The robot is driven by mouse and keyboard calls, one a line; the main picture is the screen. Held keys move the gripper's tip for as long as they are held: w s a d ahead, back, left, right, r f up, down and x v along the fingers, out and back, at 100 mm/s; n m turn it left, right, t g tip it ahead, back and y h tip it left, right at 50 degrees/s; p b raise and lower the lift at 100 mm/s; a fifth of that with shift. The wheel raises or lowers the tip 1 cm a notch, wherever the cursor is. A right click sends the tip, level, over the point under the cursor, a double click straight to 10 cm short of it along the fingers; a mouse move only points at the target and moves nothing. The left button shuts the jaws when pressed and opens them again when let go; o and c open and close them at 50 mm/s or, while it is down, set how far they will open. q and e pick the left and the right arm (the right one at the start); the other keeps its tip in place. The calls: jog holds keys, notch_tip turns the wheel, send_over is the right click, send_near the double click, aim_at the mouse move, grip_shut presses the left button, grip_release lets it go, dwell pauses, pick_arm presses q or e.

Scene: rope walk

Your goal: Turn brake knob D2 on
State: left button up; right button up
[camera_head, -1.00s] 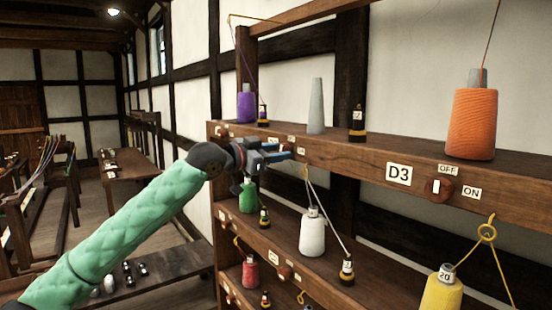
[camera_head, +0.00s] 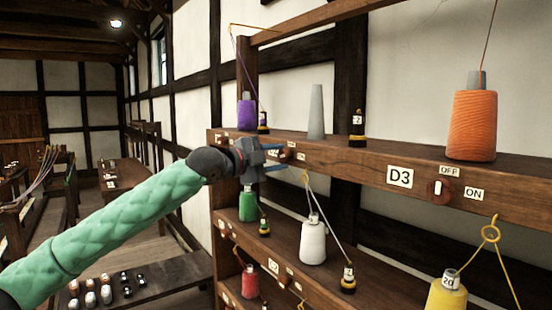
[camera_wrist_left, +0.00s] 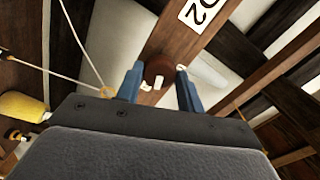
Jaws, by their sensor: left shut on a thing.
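Brake knob D2 (camera_wrist_left: 158,70) is a round brown knob with a white mark, on the wooden rail beside the D2 plate (camera_wrist_left: 203,12) in the left wrist view. My left gripper (camera_wrist_left: 159,84) has its two blue fingers on opposite sides of the knob, shut on it. In the head view the left gripper (camera_head: 280,156) is at the upper rail, with the knob partly hidden behind the fingers. Small white labels sit by the knob; I cannot read them, nor tell which one the mark points to. My right gripper is not in view.
Knob D3 (camera_head: 438,188) with OFF and ON labels is further right on the same rail. An orange cone (camera_head: 473,125) and a grey cone (camera_head: 317,112) stand above. A white cone (camera_head: 313,240) and a green cone (camera_head: 248,204) stand below. A thread hangs close right of the gripper.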

pick_arm(q)
jog(key=shift+m, duration=1.1)
jog(key=shift+m+p, duration=0.4)
jog(key=shift+m, duration=0.3)
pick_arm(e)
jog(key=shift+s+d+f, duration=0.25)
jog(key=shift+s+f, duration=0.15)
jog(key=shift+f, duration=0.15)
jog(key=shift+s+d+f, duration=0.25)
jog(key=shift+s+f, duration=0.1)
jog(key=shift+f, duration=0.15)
pick_arm(q)
jog(key=shift+f, duration=0.1)
jog(key=o, duration=1)
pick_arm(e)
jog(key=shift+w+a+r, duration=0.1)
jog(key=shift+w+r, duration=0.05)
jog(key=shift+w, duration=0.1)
